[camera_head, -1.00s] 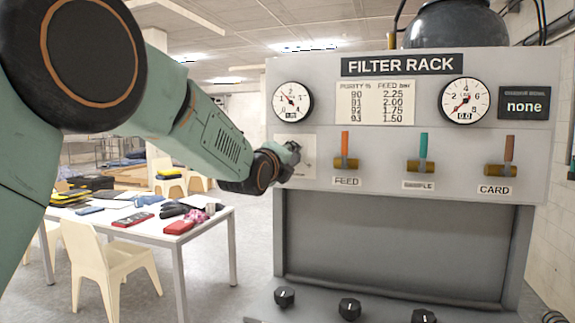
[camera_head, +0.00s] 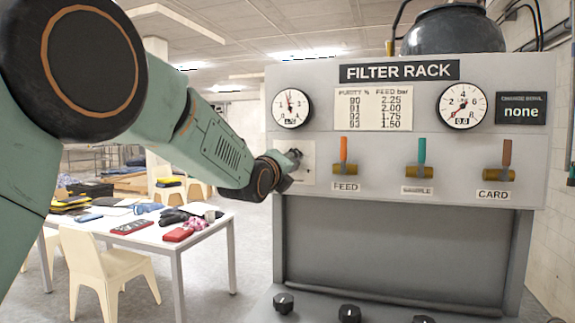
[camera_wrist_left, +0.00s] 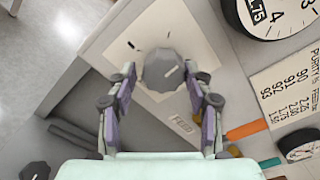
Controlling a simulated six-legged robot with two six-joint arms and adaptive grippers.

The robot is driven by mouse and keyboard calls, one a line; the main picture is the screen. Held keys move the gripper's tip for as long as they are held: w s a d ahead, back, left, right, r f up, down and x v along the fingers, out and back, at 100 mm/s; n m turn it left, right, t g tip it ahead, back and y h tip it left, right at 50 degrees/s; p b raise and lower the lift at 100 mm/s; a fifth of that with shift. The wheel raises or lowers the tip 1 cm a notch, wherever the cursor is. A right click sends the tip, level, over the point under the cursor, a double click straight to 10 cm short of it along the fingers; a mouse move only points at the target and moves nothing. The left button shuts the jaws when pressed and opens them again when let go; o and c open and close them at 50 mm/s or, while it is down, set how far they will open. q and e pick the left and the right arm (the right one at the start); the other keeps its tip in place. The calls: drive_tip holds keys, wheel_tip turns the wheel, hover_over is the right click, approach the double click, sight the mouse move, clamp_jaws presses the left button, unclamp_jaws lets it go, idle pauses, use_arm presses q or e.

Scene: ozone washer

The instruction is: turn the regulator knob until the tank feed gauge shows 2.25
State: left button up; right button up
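The regulator knob (camera_wrist_left: 166,70) is grey and faceted, with a pale pointer line, on a light plate (camera_wrist_left: 110,47) at the rack's left. My left gripper (camera_wrist_left: 163,78) faces it, one finger on each side, with a narrow gap showing at the left finger; it looks open. In the head view my left gripper (camera_head: 291,162) partly covers the knob. The tank feed gauge (camera_head: 292,107) is at the panel's upper left, needle pointing nearly up; its readout in the wrist view (camera_wrist_left: 258,12) is 1.75. My right gripper is not in view.
A chart (camera_head: 373,109) pairs purity with feed pressure. A second gauge (camera_head: 462,106) reads 0.0. The feed valve (camera_head: 345,158) with an orange handle is close right of the knob; two more valves follow. A cluttered white table (camera_head: 150,236) stands left.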

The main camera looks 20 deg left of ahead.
use_arm(q)
drive_tip(key=shift+o, duration=0.9)
drive_tip(key=shift+r, duration=0.2)
drive_tip(key=shift+a, duration=0.1)
drive_tip(key=s, duration=1.2)
drive_tip(key=shift+a, duration=0.25)
drive_tip(key=shift+w, duration=0.1)
